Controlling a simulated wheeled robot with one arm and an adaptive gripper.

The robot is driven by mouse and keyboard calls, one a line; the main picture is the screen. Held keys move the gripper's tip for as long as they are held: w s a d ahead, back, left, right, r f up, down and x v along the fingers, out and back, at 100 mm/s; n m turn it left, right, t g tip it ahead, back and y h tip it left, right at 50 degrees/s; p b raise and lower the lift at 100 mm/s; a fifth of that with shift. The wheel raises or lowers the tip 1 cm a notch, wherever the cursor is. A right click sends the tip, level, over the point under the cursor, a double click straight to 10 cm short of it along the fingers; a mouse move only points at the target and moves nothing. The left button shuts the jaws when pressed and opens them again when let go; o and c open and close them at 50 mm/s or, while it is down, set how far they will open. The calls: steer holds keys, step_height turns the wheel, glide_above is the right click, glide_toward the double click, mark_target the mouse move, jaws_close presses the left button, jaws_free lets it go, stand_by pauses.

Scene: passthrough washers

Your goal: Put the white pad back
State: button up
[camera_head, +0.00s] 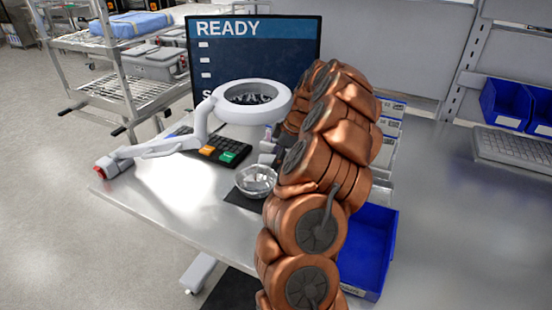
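I cannot make out the white pad for certain. A clear round dish (257,180) with pale pieces in it stands on a dark mat (240,201) near the middle of the table. Whether one of those pieces is the pad is too small to tell. My copper-coloured arm rises from the bottom and bends over the table right of the dish. My gripper (268,146) shows only as small grey parts at the arm's left edge, behind the dish; its fingers are mostly hidden, so its opening does not show.
A white ring-shaped magnifier lamp (251,97) reaches over a black keypad (218,149) with coloured keys. A screen (255,58) reading READY stands behind. A blue bin (372,250) is right of my arm. The table's left part (160,185) and right part (450,220) are largely clear.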

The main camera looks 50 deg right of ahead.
steer(key=shift+r, duration=0.15)
steer(key=b+v, duration=0.3)
steer(key=v, duration=0.9)
stand_by(0.8)
